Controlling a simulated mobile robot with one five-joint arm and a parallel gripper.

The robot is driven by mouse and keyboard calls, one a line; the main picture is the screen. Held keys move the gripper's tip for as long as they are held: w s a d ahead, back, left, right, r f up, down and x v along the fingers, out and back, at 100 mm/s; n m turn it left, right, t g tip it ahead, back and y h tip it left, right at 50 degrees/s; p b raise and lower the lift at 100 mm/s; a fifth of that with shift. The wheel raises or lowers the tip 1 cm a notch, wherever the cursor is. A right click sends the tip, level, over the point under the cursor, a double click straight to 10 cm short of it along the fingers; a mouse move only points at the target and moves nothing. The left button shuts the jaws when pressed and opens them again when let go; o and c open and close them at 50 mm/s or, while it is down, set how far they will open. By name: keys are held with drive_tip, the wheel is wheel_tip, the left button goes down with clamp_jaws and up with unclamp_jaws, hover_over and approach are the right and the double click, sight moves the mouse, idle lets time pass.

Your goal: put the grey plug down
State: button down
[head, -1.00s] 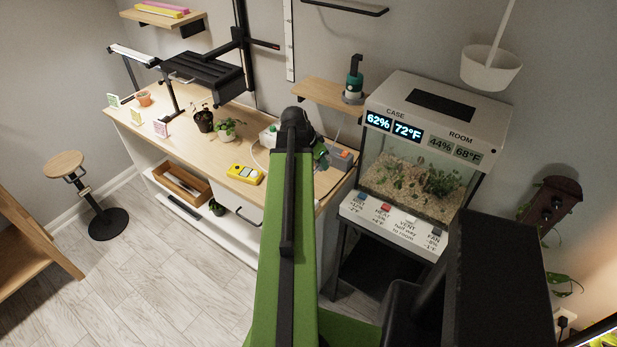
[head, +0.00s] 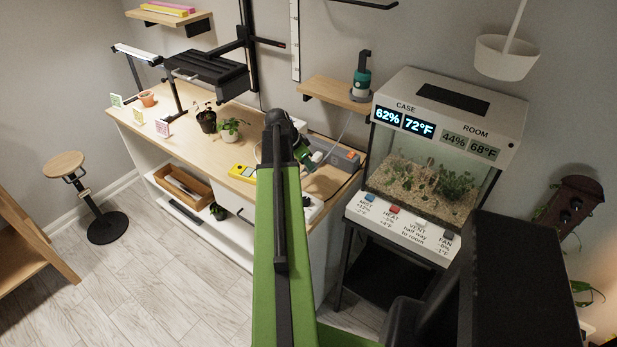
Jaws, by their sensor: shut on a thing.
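My gripper (head: 308,160) is over the right part of the wooden workbench (head: 262,125), at the far end of my green arm. It is small in the head view and partly hidden by the arm's dark joint. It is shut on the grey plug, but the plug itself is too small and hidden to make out. I cannot tell whether the plug touches the bench top.
A grey box with an orange part (head: 345,157) is just right of my gripper. A yellow meter (head: 241,172), a white item (head: 312,210) and potted plants (head: 229,130) are on the bench. The glass plant case (head: 425,185) stands to the right.

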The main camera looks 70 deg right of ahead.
sight(306, 169)
drive_tip(key=shift+f+b, duration=2.5)
drive_tip(key=shift+b, duration=0.05)
drive_tip(key=c, duration=1.2)
unclamp_jaws()
drive_tip(key=shift+r, duration=0.1)
drive_tip(key=shift+r, duration=0.1)
drive_tip(key=shift+r+p, duration=0.3)
drive_tip(key=shift+p, duration=0.2)
drive_tip(key=p+v, duration=1.1)
drive_tip(key=v, duration=0.1)
drive_tip(key=shift+r, duration=0.1)
